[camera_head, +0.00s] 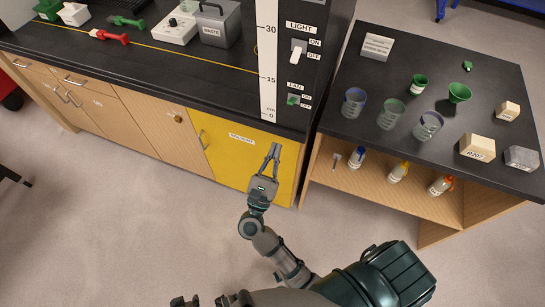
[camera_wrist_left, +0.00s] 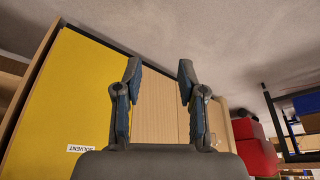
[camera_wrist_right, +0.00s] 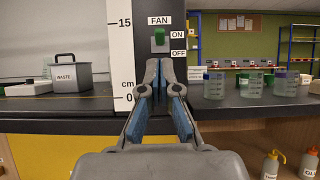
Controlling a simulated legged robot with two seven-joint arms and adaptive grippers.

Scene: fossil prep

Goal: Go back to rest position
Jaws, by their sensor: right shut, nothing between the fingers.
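My right gripper (camera_head: 275,147) is shut and empty in front of the yellow cabinet door (camera_head: 226,150) in the head view. In the right wrist view its fingertips (camera_wrist_right: 159,65) meet just below the green fan switch (camera_wrist_right: 160,38) in the picture; touch cannot be told. My left gripper (camera_wrist_left: 160,65) is open and empty in its wrist view, with the yellow door (camera_wrist_left: 60,90) to its left. In the head view only what seem to be its fingertips (camera_head: 200,301) show at the bottom edge; the rest is out of frame.
A dark panel with a light switch (camera_head: 298,52) and a scale (camera_head: 267,60) stands at the black bench (camera_head: 130,60). A side table (camera_head: 400,55) holds beakers, funnels and blocks, with bottles on its lower shelf (camera_head: 345,185). The floor (camera_head: 120,220) in front is clear.

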